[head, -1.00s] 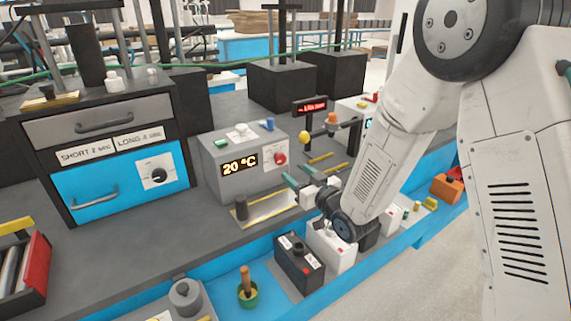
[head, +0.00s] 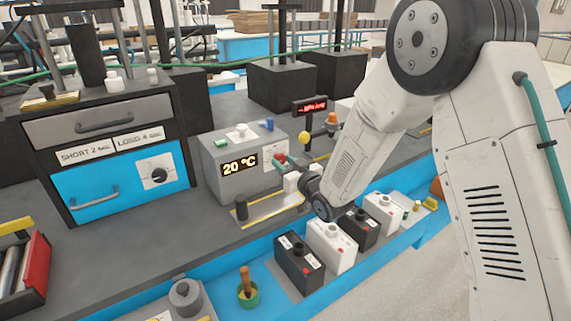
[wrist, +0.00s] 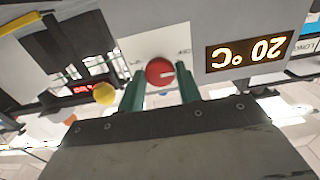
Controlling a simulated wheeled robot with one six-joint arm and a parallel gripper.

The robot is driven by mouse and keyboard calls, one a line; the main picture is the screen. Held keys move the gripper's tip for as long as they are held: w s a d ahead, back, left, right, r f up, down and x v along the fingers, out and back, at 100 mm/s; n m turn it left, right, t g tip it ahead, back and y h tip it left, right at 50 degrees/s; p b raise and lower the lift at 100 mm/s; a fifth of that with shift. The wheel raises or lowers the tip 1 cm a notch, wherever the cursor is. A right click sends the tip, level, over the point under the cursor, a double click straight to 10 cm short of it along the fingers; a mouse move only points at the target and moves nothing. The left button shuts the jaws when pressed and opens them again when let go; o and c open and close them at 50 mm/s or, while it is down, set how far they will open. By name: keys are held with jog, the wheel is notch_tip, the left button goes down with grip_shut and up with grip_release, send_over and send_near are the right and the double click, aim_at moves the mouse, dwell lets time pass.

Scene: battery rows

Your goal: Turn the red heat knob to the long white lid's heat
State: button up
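The red heat knob (head: 281,158) is on the front of a grey box (head: 211,163), right of a lit display (head: 239,164) reading 20 °C. In the wrist view the picture is upside down; the red knob (wrist: 160,72) shows a white mark pointing to picture right. My gripper (wrist: 161,88) is open, with one green finger either side of the knob and a gap to each; contact cannot be told. In the head view my gripper (head: 285,164) reaches the box front and partly hides the knob. I cannot tell which thing is the long white lid.
Black and white batteries, including a white one (head: 331,247), stand in a blue-edged row below my arm. A drawer unit (head: 105,130) with SHORT and LONG labels and a black dial (head: 159,175) is at left. A yellow ball (head: 304,145) is right of the box.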

jog(key=shift+m, duration=0.4)
jog(key=m, duration=0.3)
jog(key=shift+m, duration=0.4)
jog(key=m, duration=1.3)
dwell(0.4)
jog(key=o, duration=1)
jog(key=shift+d, duration=0.1)
jog(key=shift+c, duration=0.2)
